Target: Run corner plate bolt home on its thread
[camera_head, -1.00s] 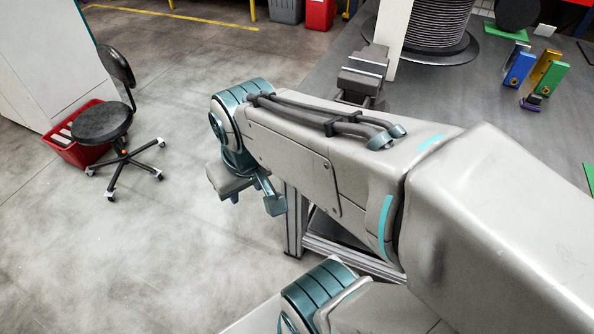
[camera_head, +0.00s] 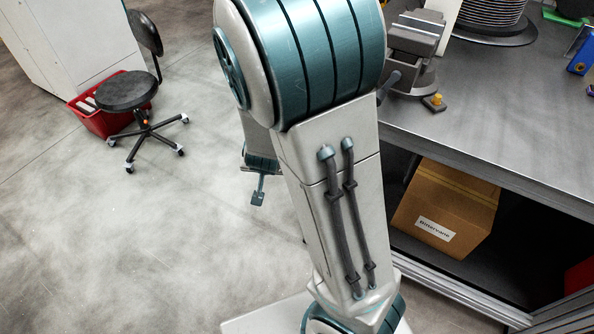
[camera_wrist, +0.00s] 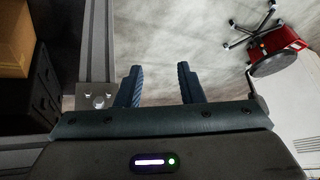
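In the wrist view, a grey metal corner plate (camera_wrist: 88,93) sits at the foot of an upright aluminium profile (camera_wrist: 97,40), left of my fingers. A bolt head (camera_wrist: 99,101) shows on the plate; how far it is threaded in cannot be told. My gripper (camera_wrist: 162,84) is open, with two dark blue ribbed fingers apart and only floor visible between them. Its left finger lies just right of the plate in the picture; contact cannot be seen. In the head view my wrist hangs partly hidden behind my arm, and the plate and bolt are not visible.
A grey workbench (camera_head: 480,110) at right carries a vise (camera_head: 415,45) and a cable spool (camera_head: 492,15). A cardboard box (camera_head: 445,205) sits on the shelf below. A black stool (camera_head: 127,90) and red bin (camera_head: 100,120) stand at left. The floor between is clear.

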